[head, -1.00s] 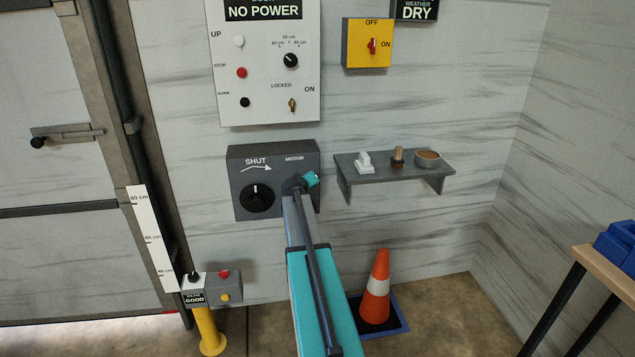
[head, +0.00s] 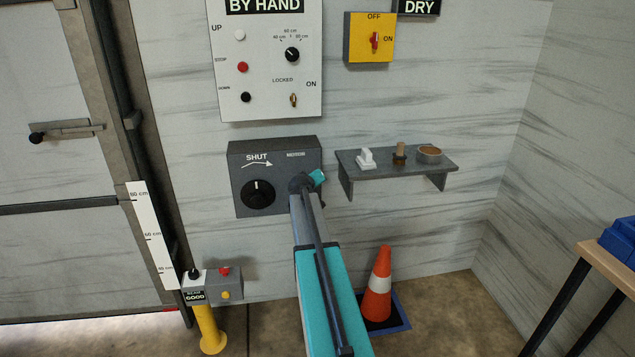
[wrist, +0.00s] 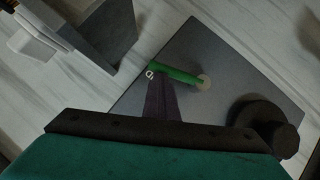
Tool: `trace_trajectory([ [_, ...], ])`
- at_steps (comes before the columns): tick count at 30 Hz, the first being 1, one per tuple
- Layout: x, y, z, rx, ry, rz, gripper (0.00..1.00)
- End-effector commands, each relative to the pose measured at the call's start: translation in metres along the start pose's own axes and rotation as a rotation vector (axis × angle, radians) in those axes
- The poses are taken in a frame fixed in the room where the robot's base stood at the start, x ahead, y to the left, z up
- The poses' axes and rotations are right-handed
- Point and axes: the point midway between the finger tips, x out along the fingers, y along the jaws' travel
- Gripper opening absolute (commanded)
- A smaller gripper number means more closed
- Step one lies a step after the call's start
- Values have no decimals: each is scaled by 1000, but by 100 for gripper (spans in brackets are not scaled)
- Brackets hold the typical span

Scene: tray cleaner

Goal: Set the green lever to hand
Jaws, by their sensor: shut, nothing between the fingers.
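The green lever (wrist: 176,73) shows in the wrist view on the face of a dark grey box (wrist: 195,45), with a pale round pivot at one end. Its free end lies by a small white mark. My gripper (wrist: 158,80) is shut and empty, with its fingertips at the lever's free end; I cannot tell whether they touch it. In the head view the grey box (head: 238,185) hangs on the wall, and my arm hides the lever there. The sign above the control panel (head: 265,8) reads BY HAND.
A black knob (head: 258,194) under SHUT is on the same box; it also shows in the wrist view (wrist: 265,125). A shelf (head: 440,163) with small items juts out to the right. A cone (head: 378,290) stands below. A yellow switch box (head: 356,50) is above.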

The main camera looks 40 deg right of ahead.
Motion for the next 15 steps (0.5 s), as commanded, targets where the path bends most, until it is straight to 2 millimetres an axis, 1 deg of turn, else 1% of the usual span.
trace_trajectory([
  [9, -1, -1, 0, 0, -2, -2, 0],
  [15, -11, 2, -10, 0, -1, -1, 0],
])
